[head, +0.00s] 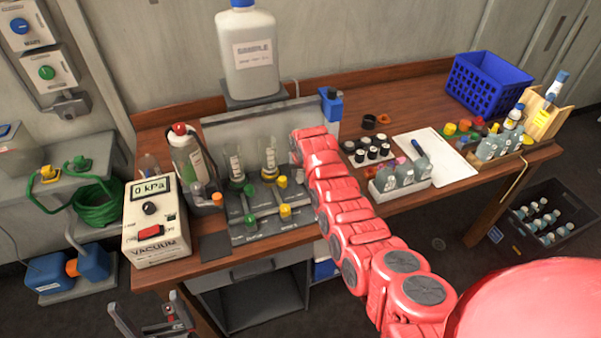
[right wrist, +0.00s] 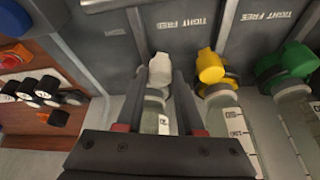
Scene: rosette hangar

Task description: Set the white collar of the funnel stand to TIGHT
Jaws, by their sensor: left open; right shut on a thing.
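The funnel stand (head: 218,130) is a grey back panel and base on the bench, with glass vessels on it. Its white collar (right wrist: 157,68) shows in the right wrist view between my fingertips; in the head view my red right arm hides it. My right gripper (right wrist: 162,80) is shut on the white collar. A panel label reading TIGHT FREE (right wrist: 188,23) shows up and right of it; the collar's exact setting is unclear. A yellow collar (right wrist: 210,68) and a green collar (right wrist: 298,62) sit to the right. My left gripper (head: 152,315) is open and empty, low before the bench.
A vacuum box (head: 155,235) stands left of the stand. A large sample bottle (head: 248,60) stands above the panel. Yellow and green valves line the stand's front.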

